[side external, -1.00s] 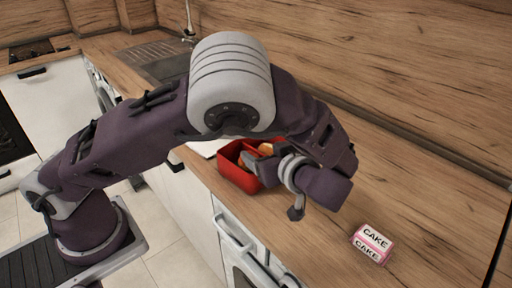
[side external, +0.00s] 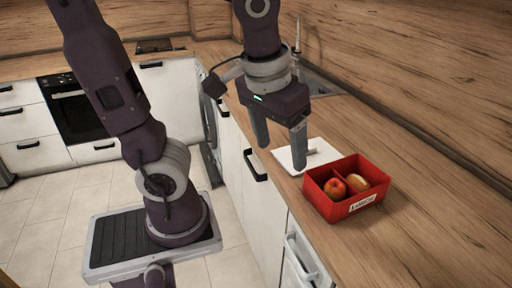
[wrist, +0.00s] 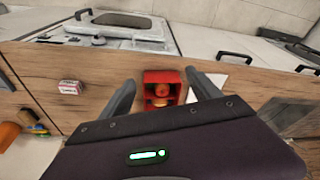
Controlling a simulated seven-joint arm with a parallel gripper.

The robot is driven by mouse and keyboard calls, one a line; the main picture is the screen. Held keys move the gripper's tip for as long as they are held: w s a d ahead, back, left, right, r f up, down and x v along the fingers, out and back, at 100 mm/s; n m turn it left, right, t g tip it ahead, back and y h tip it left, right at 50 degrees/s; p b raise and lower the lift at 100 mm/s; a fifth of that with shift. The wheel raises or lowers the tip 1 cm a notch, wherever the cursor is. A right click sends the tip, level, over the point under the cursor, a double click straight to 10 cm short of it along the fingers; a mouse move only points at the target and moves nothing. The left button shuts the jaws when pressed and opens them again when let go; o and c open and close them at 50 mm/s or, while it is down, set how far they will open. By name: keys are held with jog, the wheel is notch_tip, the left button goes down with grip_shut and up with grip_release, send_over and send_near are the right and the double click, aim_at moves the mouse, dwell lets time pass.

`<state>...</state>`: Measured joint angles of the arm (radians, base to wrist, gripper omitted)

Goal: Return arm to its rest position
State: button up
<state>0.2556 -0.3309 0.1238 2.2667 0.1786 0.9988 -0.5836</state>
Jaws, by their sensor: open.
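My gripper (side external: 279,150) hangs fingers-down above the counter edge in the side view, its two fingers apart with nothing between them. In the wrist view, my gripper (wrist: 160,82) shows its fingers spread on either side of the red lunch box, which lies beyond them. The red lunch box (side external: 322,207) stands on the wooden counter to the right of and below the fingers, apart from them. An apple (side external: 335,187) sits in its left compartment and a pale brown food item (side external: 357,182) in its right one. The box also shows in the wrist view (wrist: 147,77).
A white board or lid (side external: 292,160) lies on the counter behind the lunch box. A small pink-and-white cake box (wrist: 70,86) lies left of it in the wrist view. An orange item (wrist: 9,133) shows at the left edge. The wooden wall (side external: 430,70) borders the counter.

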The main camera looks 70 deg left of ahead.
jog(key=shift+s+d+r+m+t+h, duration=0.2)
jog(key=shift+s+m+t, duration=0.3)
jog(key=shift+s+m, duration=0.3)
jog(key=shift+s+d+r+m+t+h, duration=0.15)
jog(key=shift+s+m+t, duration=0.4)
jog(key=shift+s, duration=0.35)
jog(key=shift+s+d+r+m+t+h, duration=0.2)
jog(key=shift+s+m+t, duration=0.25)
jog(key=shift+s+m, duration=0.35)
